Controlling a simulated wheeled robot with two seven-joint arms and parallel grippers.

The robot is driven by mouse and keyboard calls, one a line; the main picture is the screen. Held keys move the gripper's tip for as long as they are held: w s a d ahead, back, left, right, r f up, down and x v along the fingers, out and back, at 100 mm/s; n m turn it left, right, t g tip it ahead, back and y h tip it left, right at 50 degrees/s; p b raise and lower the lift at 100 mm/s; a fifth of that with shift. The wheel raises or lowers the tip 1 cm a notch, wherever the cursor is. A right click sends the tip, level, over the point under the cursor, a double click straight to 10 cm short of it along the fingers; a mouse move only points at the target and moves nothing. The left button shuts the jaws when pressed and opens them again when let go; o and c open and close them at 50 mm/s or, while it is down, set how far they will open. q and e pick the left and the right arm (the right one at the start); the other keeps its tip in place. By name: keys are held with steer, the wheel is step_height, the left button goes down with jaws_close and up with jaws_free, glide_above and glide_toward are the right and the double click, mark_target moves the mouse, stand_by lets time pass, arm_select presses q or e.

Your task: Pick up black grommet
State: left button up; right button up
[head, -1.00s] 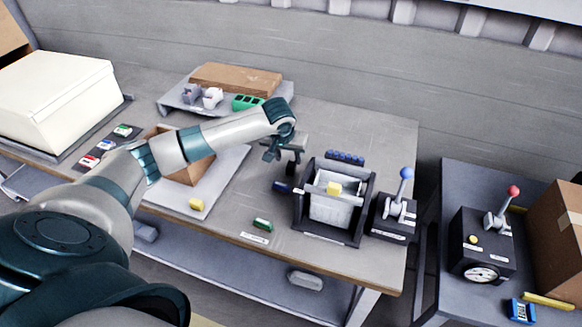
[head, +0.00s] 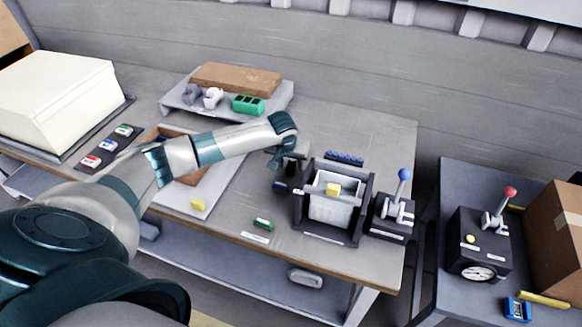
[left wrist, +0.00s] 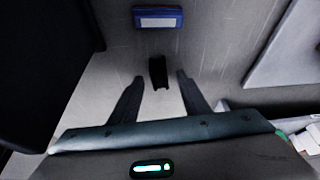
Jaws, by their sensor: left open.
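The black grommet (left wrist: 158,71) is a small dark piece in the left wrist view. It appears between and just ahead of the fingertips of my left gripper (left wrist: 160,78). The two fingers are spread apart, with no contact on the grommet that I can see. In the head view my left gripper (head: 291,162) is low over the table, left of the black-framed holder. I cannot make out the grommet there; the gripper seems to cover it. My right gripper is not in view.
A dark blue block (head: 281,187) lies close to the gripper; a blue block with a pale top shows in the wrist view (left wrist: 158,17). The black-framed holder (head: 353,232) with a yellow block (head: 333,189) stands just right. A green block (head: 263,224) lies in front.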

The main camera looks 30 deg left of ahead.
mark_target(291, 166)
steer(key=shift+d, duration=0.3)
arm_select(q)
jaws_close()
steer(key=shift+r, duration=0.15)
